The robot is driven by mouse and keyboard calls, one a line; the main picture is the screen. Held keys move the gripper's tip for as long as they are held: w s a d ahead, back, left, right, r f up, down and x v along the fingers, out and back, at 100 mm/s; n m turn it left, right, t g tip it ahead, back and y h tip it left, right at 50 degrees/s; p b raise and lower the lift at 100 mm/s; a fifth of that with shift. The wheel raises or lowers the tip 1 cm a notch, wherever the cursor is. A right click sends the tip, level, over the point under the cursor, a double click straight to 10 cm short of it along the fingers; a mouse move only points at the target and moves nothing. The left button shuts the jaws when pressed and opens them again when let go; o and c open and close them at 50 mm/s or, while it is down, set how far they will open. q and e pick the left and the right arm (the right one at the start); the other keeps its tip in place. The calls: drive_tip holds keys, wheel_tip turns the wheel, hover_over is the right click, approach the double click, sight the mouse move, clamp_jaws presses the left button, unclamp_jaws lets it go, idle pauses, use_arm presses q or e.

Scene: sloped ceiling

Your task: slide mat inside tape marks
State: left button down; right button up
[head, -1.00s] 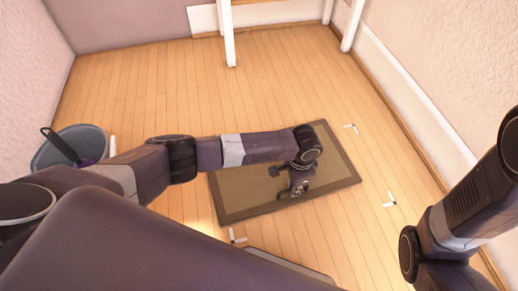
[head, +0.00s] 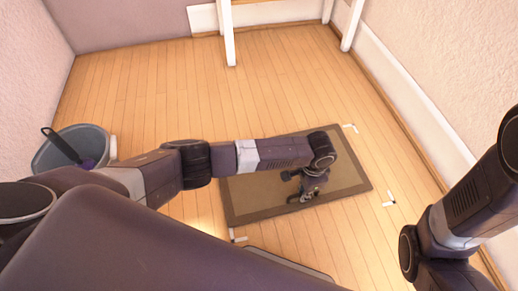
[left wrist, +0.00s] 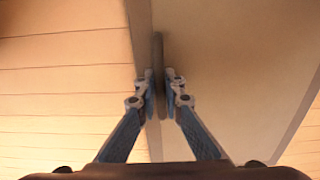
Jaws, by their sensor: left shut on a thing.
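The brown mat (head: 258,197) with a darker border lies flat on the floor; my left forearm hides part of its far-left side. My left gripper (head: 305,195) is at the mat's near long edge, shut on it. In the left wrist view the fingers (left wrist: 159,90) close around a thin dark strip along the mat's edge, the mat (left wrist: 235,60) to the right. White tape marks show at the far-right corner (head: 350,127), almost touching the mat, off the right corner (head: 389,203) with a gap, and close by the near-left corner (head: 238,237). No fourth mark is visible. My right gripper is out of view.
A grey bucket (head: 97,135) with a dark-handled item inside stands at the left. White posts (head: 228,35) stand at the back. A wall with a white baseboard (head: 415,90) runs along the right. The wooden floor (head: 150,90) behind the mat is clear.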

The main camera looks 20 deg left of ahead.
sight(313, 205)
use_arm(q)
drive_tip(key=shift+m, duration=0.3)
drive_tip(key=shift+s+d, duration=0.2)
drive_tip(key=shift+d, duration=0.9)
drive_tip(key=shift+s+d, duration=0.15)
drive_tip(key=shift+d, duration=0.9)
drive_tip(key=c, duration=2)
unclamp_jaws()
drive_tip(key=shift+a, duration=0.1)
